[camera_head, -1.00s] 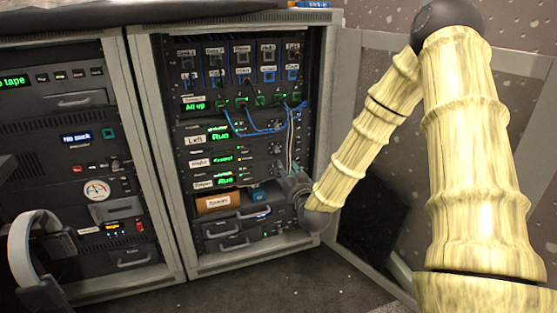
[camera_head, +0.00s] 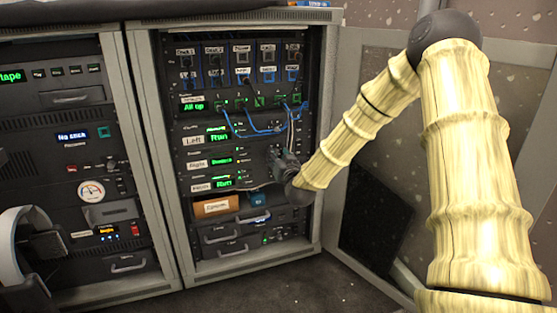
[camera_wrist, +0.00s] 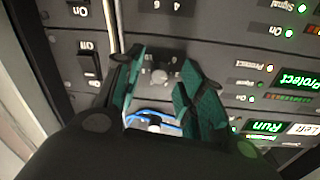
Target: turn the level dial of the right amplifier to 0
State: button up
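The right amplifier (camera_head: 210,162) is the middle of three stacked amplifier panels in the right rack, labelled "Right" with a green display. In the upside-down wrist view its display (camera_wrist: 296,78) reads "Protect". Its level dial (camera_wrist: 160,76) is a small grey knob with marks around it; I cannot read its setting. My gripper (camera_wrist: 164,82) is open, with one green-padded finger on each side of the dial. I cannot tell whether the pads touch it. In the head view my gripper (camera_head: 281,156) is at the rack's right side and hides the dial.
The left amplifier's display (camera_wrist: 265,127) reads "Run". Blue cables (camera_head: 262,131) hang above the amplifiers, and one passes near my fingers. A rocker switch (camera_wrist: 89,66) sits beside the dial. An open rack door (camera_head: 375,215) stands at the right.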

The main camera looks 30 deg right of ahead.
grip_shut()
jog(key=shift+r+p, duration=0.1)
jog(key=shift+p, duration=0.35)
jog(key=n+p, duration=0.2)
jog(key=p, duration=0.1)
jog(key=shift+r+n, duration=0.15)
jog(key=shift+n, duration=0.15)
jog(key=n+p, duration=0.4)
jog(key=shift+p, duration=0.3)
jog(key=shift+f+n+p, duration=0.25)
jog(key=shift+n+p, duration=0.45)
jog(key=shift+n, duration=0.1)
jog(key=shift+d, duration=0.1)
